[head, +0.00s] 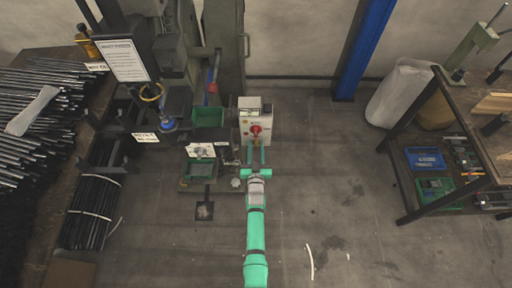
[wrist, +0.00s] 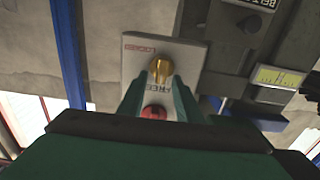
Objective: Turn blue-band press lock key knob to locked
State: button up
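A pale control box (head: 255,120) with a red knob (head: 255,130) stands in front of the machines in the head view. In the wrist view its face (wrist: 190,55) carries a brass-coloured knob (wrist: 160,70), a red knob (wrist: 153,112) and a dark label (wrist: 160,88) that I cannot read surely. Which knob is the lock key is not certain. My gripper (head: 256,148) is open, its two green fingers pointing at the box. In the wrist view my gripper (wrist: 158,84) has its fingertips either side of the brass knob's lower end; contact cannot be told. A blue band (head: 168,125) shows on the machine to the left.
Green trays (head: 208,117) and a white-faced unit (head: 200,150) stand left of the box. Black rods (head: 40,100) lie at the far left. A workbench (head: 475,130) with bins stands at the right. The floor (head: 330,170) between is mostly clear.

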grip_shut()
jog(key=shift+d+m, duration=0.1)
jog(key=shift+m, duration=0.2)
jog(key=m, duration=0.3)
jog(key=d+m, duration=0.1)
jog(key=m, duration=0.2)
jog(key=shift+f, duration=0.15)
jog(key=shift+d+f+m, duration=0.1)
jog(key=shift+f+m, duration=0.15)
jog(key=shift+m, duration=1.65)
jog(key=shift+d+f+m, duration=0.15)
jog(key=shift+f+m, duration=0.05)
jog(key=shift+m, duration=1.7)
jog(key=shift+d+f+m, duration=0.1)
jog(key=shift+f+m, duration=0.15)
jog(key=shift+m, duration=1.65)
